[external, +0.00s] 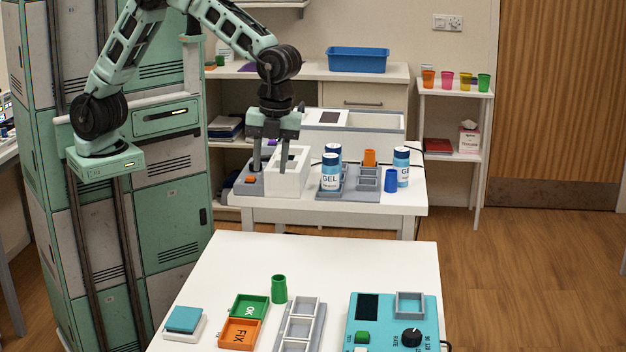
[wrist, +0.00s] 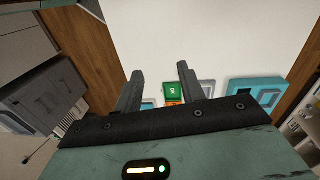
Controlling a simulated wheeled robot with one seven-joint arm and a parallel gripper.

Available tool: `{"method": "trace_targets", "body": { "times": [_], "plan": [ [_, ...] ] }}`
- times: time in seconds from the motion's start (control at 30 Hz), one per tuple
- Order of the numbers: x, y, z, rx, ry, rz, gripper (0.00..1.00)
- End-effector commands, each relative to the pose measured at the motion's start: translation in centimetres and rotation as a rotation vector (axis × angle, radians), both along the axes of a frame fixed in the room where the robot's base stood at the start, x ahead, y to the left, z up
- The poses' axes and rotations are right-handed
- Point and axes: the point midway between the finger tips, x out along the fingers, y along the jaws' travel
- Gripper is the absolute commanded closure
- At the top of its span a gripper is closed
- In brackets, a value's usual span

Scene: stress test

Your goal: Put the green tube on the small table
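The green tube (external: 279,289) stands upright on the near white table (external: 330,255), beside the green OK tray and a grey compartment rack. I cannot pick it out in the wrist view. My gripper (external: 272,160) is over the farther white table (external: 410,200), well behind the tube. Its two fingers are apart and appear empty, with a white open box close to them. In the wrist view my gripper (wrist: 160,88) also shows open fingers, with the white tabletop (wrist: 200,40) beyond them.
The near table holds the green OK tray (external: 250,306), the orange FIX tray (external: 240,333), the grey rack (external: 300,325) and a teal device (external: 393,322). The far table holds a white box (external: 287,180) and GEL bottles (external: 331,172). A side shelf (external: 456,92) carries several coloured cups.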

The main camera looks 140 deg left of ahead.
Motion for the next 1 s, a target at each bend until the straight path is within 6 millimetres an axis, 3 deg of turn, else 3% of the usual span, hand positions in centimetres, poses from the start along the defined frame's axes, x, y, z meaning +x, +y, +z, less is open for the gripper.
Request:
{"method": "trace_targets", "body": {
  "times": [0.03, 0.1, 0.2, 0.33, 0.57, 1.0],
  "plan": [
    [2.8, -0.1, -1.5, -0.05, -0.018, -0.126, 0.61],
    [6.0, -0.6, -2.7, -0.121, -0.055, -0.308, 0.61],
    [9.5, -1.2, -4.0, -0.21, -0.125, -0.525, 0.61],
    [12.4, -1.6, -4.9, -0.288, -0.211, -0.72, 0.61],
    [13.8, -2.1, -5.9, -0.33, -0.269, -0.837, 0.61],
    [13.7, -5.5, -13.8, -0.33, -0.266, -0.836, 0.61]
  ]
}}
